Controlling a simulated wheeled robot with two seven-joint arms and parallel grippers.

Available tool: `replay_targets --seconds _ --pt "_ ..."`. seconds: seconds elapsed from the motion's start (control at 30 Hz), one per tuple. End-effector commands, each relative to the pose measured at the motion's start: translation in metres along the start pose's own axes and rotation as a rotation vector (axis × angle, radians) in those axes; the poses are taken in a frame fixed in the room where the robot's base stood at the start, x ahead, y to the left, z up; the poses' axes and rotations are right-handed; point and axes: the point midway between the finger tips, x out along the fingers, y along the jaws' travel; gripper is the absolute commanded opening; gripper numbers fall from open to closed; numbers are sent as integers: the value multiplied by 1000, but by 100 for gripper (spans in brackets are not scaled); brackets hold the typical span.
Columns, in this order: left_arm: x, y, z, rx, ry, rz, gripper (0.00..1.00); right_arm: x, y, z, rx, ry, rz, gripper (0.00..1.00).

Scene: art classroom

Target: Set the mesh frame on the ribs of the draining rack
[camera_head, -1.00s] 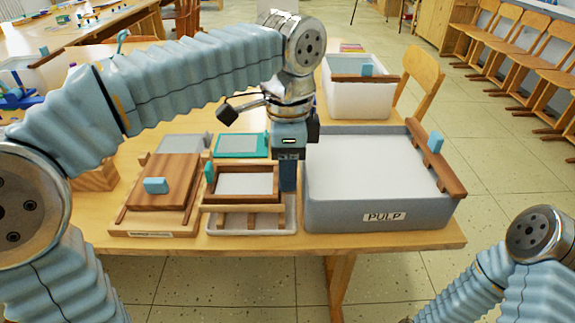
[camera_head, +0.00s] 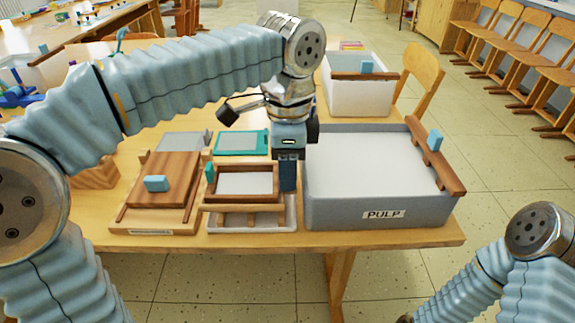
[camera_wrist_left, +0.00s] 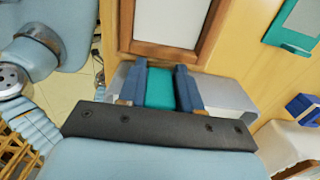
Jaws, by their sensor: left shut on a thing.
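The mesh frame (camera_head: 244,183) is a brown wooden frame around a pale mesh, with a teal tab on its left side. It is level over the draining rack (camera_head: 285,224), a shallow pale tray with light wooden ribs. I cannot tell whether it touches the ribs. My left gripper (camera_head: 288,184) is at the frame's right side and points down. In the left wrist view my left gripper (camera_wrist_left: 160,88) is shut on a teal tab beside the frame (camera_wrist_left: 172,50). The frame hides most of the rack. My right gripper is out of view.
The grey pulp vat (camera_head: 385,214) stands close on the right of my left gripper. A wooden board with a blue handle (camera_head: 156,184) lies to the left. A teal-rimmed screen (camera_head: 242,143) lies behind. A white tub (camera_head: 357,98) stands farther back.

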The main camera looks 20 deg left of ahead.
Motion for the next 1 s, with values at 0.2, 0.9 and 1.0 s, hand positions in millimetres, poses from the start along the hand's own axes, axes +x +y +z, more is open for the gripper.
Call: replay_targets --seconds 0.2,0.9,1.0 --pt "0 0 0 0 1 -1 3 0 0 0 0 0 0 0" --pt "12 0 0 -1 1 -1 3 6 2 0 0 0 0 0" --pt "12 0 0 -1 1 -1 3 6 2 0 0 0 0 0"
